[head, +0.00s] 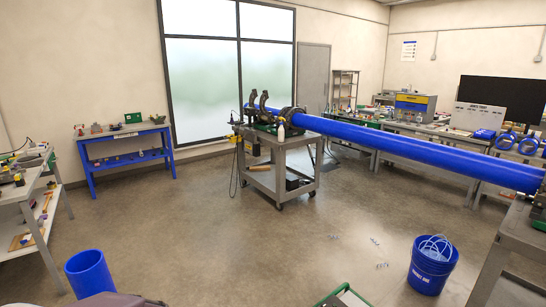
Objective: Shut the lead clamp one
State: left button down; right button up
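The fusion cart (279,148) stands across the room near the window, with the clamp machine on its top. Two dark clamp arms (264,98) stick up at the machine's left part and look raised. A dark ring-shaped clamp (292,114) sits around or beside the near end of the long blue pipe (410,137); I cannot tell which. The clamps are small here, and I cannot tell which is the lead one or see their latches. Neither of my grippers is in view.
The blue pipe runs from the cart to the right edge, over grey benches. A blue bucket (432,268) and a blue pipe piece (89,272) stand on the floor. A blue table (124,133) is at the left wall. The floor before the cart is mostly clear.

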aim_at(264, 96)
jog(key=i+j+u, duration=0.3)
jog(key=i, duration=0.6)
jog(key=i+j+u, duration=0.15)
jog(key=i+u, duration=0.15)
jog(key=i, duration=0.6)
jog(key=i+l+z, duration=0.2)
jog(key=i, duration=0.75)
jog(key=i+l+z, duration=0.15)
jog(key=i, duration=0.8)
jog(key=i+j+z, duration=0.2)
jog(key=i, duration=0.8)
jog(key=i+z, duration=0.15)
jog(key=i, duration=0.8)
